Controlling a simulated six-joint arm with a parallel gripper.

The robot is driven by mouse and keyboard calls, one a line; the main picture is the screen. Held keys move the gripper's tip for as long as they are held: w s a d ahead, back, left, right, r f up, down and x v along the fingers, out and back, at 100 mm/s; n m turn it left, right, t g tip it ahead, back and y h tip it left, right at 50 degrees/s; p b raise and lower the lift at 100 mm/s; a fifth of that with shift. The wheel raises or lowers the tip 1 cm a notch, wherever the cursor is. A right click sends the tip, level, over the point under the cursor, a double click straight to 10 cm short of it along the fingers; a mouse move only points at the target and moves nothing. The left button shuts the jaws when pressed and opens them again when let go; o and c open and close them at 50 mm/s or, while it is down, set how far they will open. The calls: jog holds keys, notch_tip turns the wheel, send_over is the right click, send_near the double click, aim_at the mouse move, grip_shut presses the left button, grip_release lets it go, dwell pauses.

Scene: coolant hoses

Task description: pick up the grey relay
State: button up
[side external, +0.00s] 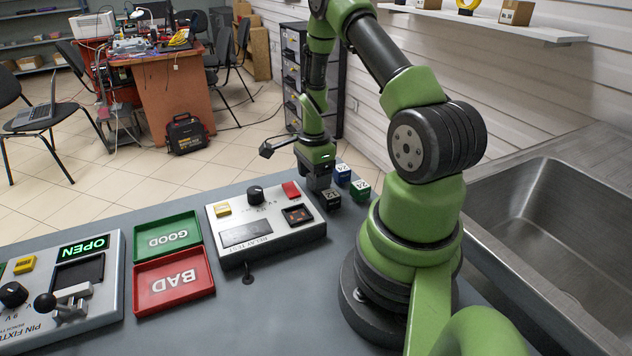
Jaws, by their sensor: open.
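The dark grey relay (331,200) is a small cube with a white "12" on top. It stands on the bench just right of the relay tester. My gripper (320,184) points down just above and behind the grey relay, close to it in the picture. The jaws are open. The fingertips are small here, and I cannot tell whether they are around the relay or only near it.
A blue relay (342,176) and a green relay (359,190) stand close to the right. The relay tester (262,224) is at left, then the green GOOD tray (143,256), red BAD tray (139,303) and pin fixture (110,290). A sink (585,240) is at right.

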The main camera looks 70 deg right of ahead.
jog(key=shift+f, duration=0.6)
jog(key=c, duration=1)
jog(key=shift+r, duration=0.2)
